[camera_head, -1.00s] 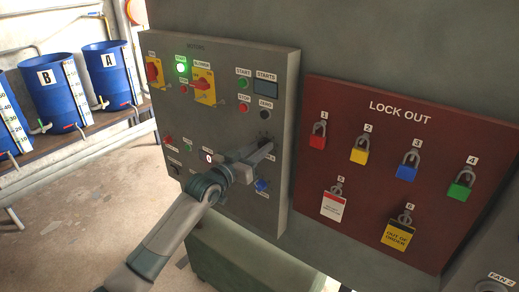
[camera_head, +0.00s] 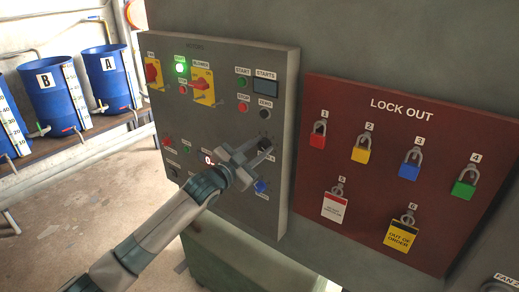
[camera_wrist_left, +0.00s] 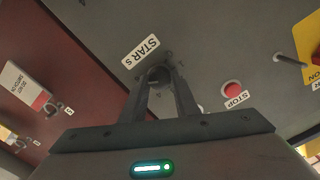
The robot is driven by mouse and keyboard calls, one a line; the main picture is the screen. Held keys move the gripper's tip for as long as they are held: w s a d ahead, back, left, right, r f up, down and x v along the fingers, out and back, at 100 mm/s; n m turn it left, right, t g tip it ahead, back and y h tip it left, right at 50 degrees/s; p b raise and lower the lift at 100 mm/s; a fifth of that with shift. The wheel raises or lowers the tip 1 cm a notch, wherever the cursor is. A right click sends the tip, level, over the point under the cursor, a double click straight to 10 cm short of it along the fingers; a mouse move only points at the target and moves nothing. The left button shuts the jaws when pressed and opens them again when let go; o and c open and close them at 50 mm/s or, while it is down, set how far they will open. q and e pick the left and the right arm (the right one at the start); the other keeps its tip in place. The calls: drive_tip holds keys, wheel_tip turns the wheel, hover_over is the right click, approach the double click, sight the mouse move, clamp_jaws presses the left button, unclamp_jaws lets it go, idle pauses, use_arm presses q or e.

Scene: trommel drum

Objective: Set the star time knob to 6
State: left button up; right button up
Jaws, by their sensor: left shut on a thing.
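The star time knob is a small black knob (camera_head: 265,144) low on the right side of the grey control panel (camera_head: 285,90). In the left wrist view the knob (camera_wrist_left: 158,76) sits between my fingertips, below a tilted white "STAR s" label (camera_wrist_left: 140,52). My left gripper (camera_head: 258,150) reaches the panel, its two fingers on either side of the knob; it also shows in the wrist view (camera_wrist_left: 160,82), shut on the knob. The scale marks around the knob are too small to read, so its setting cannot be told. My right gripper is out of view.
Other buttons and switches crowd the panel, including a blue knob (camera_head: 260,186) just below my gripper and a red stop button (camera_wrist_left: 232,89). A red lock-out board (camera_head: 350,95) with padlocks hangs to the right. Blue barrels (camera_head: 55,95) stand at the far left.

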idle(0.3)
use_arm(q)
drive_tip(key=o, duration=1.1)
drive_tip(key=shift+c, duration=0.2)
drive_tip(key=shift+s, duration=0.1)
drive_tip(key=shift+s+a+f, duration=0.1)
drive_tip(key=shift+s+a, duration=0.3)
drive_tip(key=b+v, duration=0.5)
drive_tip(key=v, duration=1.1)
